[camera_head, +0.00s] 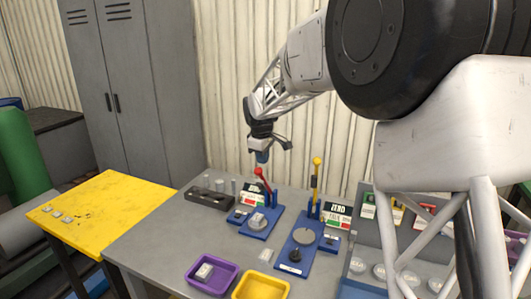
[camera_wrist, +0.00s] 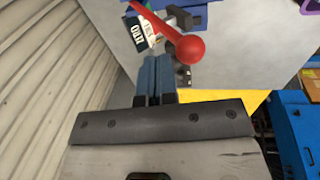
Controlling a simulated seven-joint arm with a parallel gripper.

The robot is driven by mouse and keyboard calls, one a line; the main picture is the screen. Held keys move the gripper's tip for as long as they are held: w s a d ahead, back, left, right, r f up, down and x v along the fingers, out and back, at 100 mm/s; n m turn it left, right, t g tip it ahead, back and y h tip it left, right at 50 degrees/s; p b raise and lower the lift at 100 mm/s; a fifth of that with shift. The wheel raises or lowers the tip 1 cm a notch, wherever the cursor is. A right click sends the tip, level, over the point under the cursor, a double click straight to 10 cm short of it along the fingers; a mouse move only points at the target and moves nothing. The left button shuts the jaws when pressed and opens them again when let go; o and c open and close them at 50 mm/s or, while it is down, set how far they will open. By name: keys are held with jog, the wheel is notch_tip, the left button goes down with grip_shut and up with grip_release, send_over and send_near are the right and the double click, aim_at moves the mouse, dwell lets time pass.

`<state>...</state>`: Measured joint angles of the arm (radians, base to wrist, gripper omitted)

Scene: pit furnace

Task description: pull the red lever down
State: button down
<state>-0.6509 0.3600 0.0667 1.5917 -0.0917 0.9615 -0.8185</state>
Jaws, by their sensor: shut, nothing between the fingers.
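The red lever (camera_head: 263,178) stands up from a blue base plate on the grey table, its knob tilted slightly left in the head view. In the wrist view the red lever (camera_wrist: 188,48) shows its round knob just beyond my fingertips, with its shaft running to the upper left. My gripper (camera_head: 262,156) is above the lever's knob, a small gap apart from it. In the wrist view the blue fingers of my gripper (camera_wrist: 155,62) are together with nothing between them. The lower part of the lever's base is partly cut off in the wrist view.
A yellow-knobbed lever (camera_head: 316,175) stands close to the right on another blue plate. A dark rack (camera_head: 207,199) stands to the left. Purple (camera_head: 212,290) and yellow trays (camera_head: 262,287) lie in front. A corrugated wall (camera_head: 225,90) rises behind.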

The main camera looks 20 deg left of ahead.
aim_at(258, 170)
jog(key=s, duration=0.1)
jog(key=s+f+t, duration=0.2)
jog(key=s, duration=0.1)
jog(key=s+f+t, duration=0.1)
jog(key=s+f, duration=0.2)
jog(key=f, duration=0.3)
jog(key=s+f+t, duration=0.2)
jog(key=s+f, duration=0.1)
jog(key=f, duration=0.3)
jog(key=s+f+t, duration=0.2)
jog(key=s+f, duration=0.2)
jog(key=f, duration=0.3)
jog(key=shift+d+f, duration=0.1)
jog(key=shift+d, duration=0.1)
dwell(0.6)
dwell(0.5)
jog(key=shift+s+a+r, duration=0.15)
jog(key=shift+s+r, duration=0.2)
jog(key=shift+r, duration=0.25)
jog(key=s+r, duration=0.4)
jog(key=r, duration=0.5)
jog(key=shift+t, duration=0.3)
